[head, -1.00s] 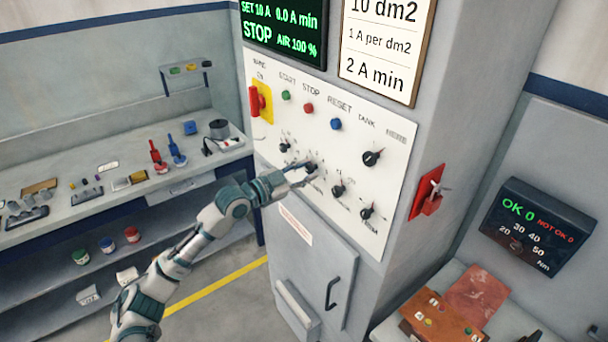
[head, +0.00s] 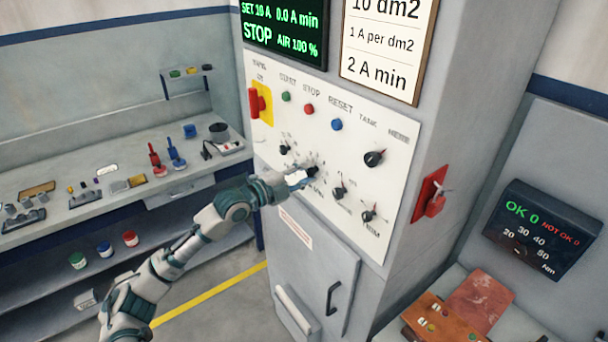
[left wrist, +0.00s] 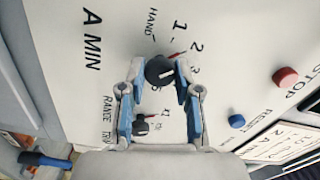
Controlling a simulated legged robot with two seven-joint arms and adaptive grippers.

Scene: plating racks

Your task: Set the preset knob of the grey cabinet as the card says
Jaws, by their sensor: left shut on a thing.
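The grey cabinet (head: 312,245) carries a white control panel (head: 330,135) with several black knobs. My left gripper (head: 303,177) is at the lower middle of the panel. In the left wrist view, my left gripper (left wrist: 160,82) has its blue-padded fingers on both sides of a round black knob (left wrist: 159,70), shut on it. HAND, 1, 2 and 3 are printed around this knob. The card (head: 388,45) reads 10 dm2, 1 A per dm2, 2 A min. My right gripper is not in view.
A smaller knob (left wrist: 141,126) sits close by, near the word RANGE. A red switch (head: 431,193) sticks out on the cabinet's side. A workbench (head: 90,208) stands left.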

